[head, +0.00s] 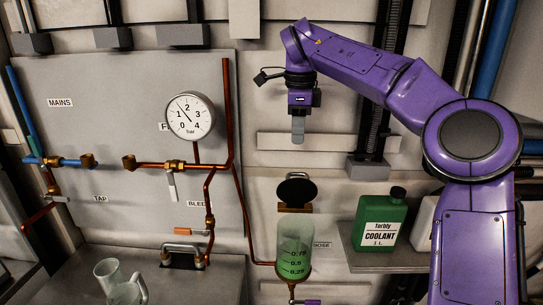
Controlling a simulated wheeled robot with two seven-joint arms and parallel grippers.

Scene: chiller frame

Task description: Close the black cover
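The black cover (297,191) is a round disc that stands raised on a copper-coloured mount, above and behind the open top of a clear measuring vessel (295,232). The vessel holds green liquid and carries marks such as 0.75, 0.5 and 0.25. My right gripper (298,139) points down above the cover, apart from it. Its grey fingers overlap in this view, so I cannot tell whether they are open or shut. Nothing shows held in them. My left gripper is not in view.
A green coolant bottle (379,222) stands on a shelf (389,264) to the right of the vessel. A pressure gauge (190,117) and copper pipes (227,110) are on the grey panel at left. A clear jug (127,291) is at bottom left.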

